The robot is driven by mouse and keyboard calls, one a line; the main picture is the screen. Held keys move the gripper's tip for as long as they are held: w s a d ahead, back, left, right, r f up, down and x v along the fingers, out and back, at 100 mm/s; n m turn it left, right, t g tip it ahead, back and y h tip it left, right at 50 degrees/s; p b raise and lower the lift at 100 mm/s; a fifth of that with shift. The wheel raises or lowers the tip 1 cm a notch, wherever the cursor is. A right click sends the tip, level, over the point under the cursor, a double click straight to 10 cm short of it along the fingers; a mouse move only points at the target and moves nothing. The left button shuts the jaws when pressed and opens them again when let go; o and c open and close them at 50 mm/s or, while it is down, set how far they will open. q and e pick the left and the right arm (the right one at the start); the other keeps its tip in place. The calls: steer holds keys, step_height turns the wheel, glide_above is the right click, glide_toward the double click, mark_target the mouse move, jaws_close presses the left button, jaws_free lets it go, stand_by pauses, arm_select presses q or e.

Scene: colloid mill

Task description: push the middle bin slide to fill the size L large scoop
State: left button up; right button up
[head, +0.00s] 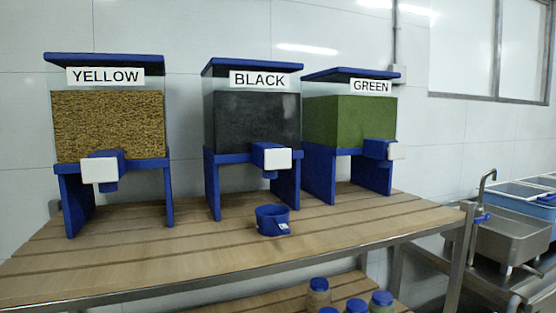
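The middle bin (251,122) is labelled BLACK and holds dark material under a blue lid. Its slide (277,159) has a white front plate on a blue housing, low on the bin's front. A blue scoop (272,220) like a small cup stands upright on the wooden table, below and slightly in front of the middle bin's outlet. A small white label shows on its right side; its lettering is too small to read. I cannot see into the scoop well enough to tell its contents. Neither of my grippers is in view.
A YELLOW bin (108,125) stands left and a GREEN bin (348,122) right, each on blue legs. The slatted table (140,265) is clear in front. Several blue-lidded jars (357,306) sit on a lower shelf. A metal sink (510,240) is at the right.

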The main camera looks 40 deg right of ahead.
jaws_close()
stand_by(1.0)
